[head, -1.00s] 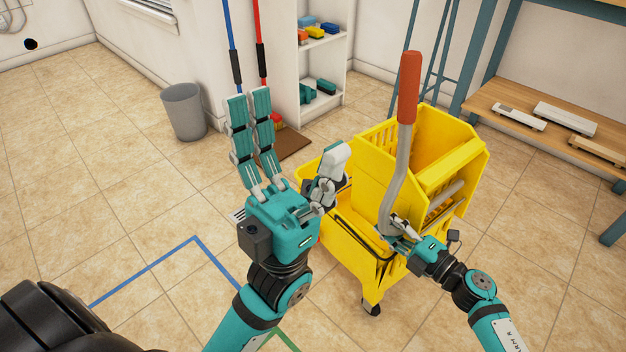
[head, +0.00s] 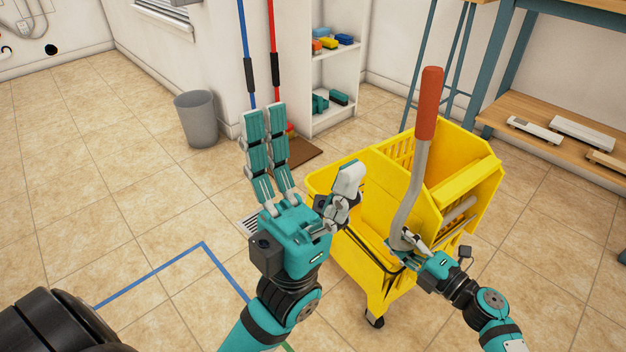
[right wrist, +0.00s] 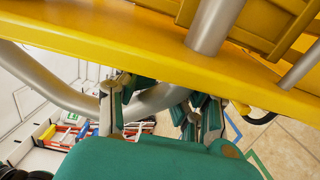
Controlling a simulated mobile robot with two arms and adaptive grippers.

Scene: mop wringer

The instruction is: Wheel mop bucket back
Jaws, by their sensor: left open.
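The yellow mop bucket (head: 372,262) with its yellow wringer (head: 463,180) stands upright on the tiled floor, right of centre in the head view. A bent grey wringer lever (head: 411,195) with a red grip (head: 429,104) rises from it. My right gripper (head: 408,243) is shut around the lower grey part of the lever. The right wrist view shows its fingers curled about the grey tube (right wrist: 158,99), below a yellow edge (right wrist: 150,50). My left gripper (head: 306,158) is open and empty, fingers pointing up, in front of and left of the bucket. It hides part of the bucket's left side.
Blue floor tape (head: 150,275) makes a corner at lower left. A wooden bench (head: 545,140) is at right. The left floor is clear.

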